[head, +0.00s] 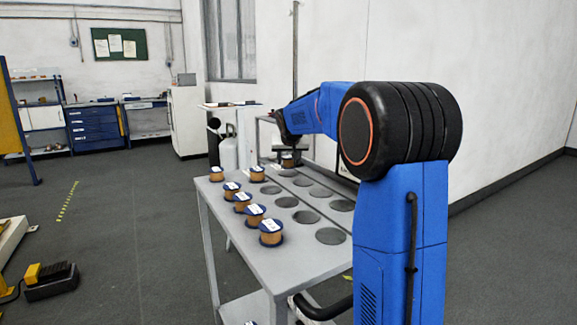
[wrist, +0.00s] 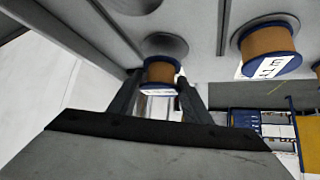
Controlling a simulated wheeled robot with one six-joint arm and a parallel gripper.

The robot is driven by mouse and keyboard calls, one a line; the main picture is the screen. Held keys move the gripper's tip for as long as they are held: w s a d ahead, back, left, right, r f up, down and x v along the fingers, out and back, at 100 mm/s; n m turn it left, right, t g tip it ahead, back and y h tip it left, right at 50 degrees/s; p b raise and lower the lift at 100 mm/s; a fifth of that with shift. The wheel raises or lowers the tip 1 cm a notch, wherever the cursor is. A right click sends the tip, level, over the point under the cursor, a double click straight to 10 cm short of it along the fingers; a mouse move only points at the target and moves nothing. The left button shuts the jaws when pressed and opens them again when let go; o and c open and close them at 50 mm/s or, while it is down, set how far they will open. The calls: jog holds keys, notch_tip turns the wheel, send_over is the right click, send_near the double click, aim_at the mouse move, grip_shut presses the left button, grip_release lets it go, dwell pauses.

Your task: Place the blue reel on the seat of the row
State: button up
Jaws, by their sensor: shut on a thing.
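My gripper (head: 288,150) is shut on a blue reel wound with copper (head: 288,162), at the far end of the grey table (head: 290,262). In the wrist view my gripper (wrist: 157,95) has its fingers on either side of this reel (wrist: 160,72), which has blue flanges and a white label. A dark round seat (wrist: 165,46) shows just past the held reel. I cannot tell whether the reel touches the table. Two rows of empty round seats run along the tabletop, including a near one (head: 331,236) and one in the right row (head: 342,205).
Several other blue-flanged copper reels stand along the table's left side, the nearest one here (head: 271,233). One reel (head: 257,174) stands at the far end of the left seat row, near my gripper. A grey cylinder (head: 228,154) stands behind the table. A wall is at the right.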

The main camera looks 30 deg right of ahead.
jog(key=shift+f, duration=1.15)
jog(key=shift+a+f, duration=0.1)
jog(key=o, duration=1.2)
jog(key=shift+c, duration=0.2)
jog(key=shift+s+r, duration=0.15)
jog(key=shift+r, duration=0.2)
jog(key=v, duration=1.1)
jog(key=shift+s+a, duration=0.15)
jog(key=shift+r, duration=0.1)
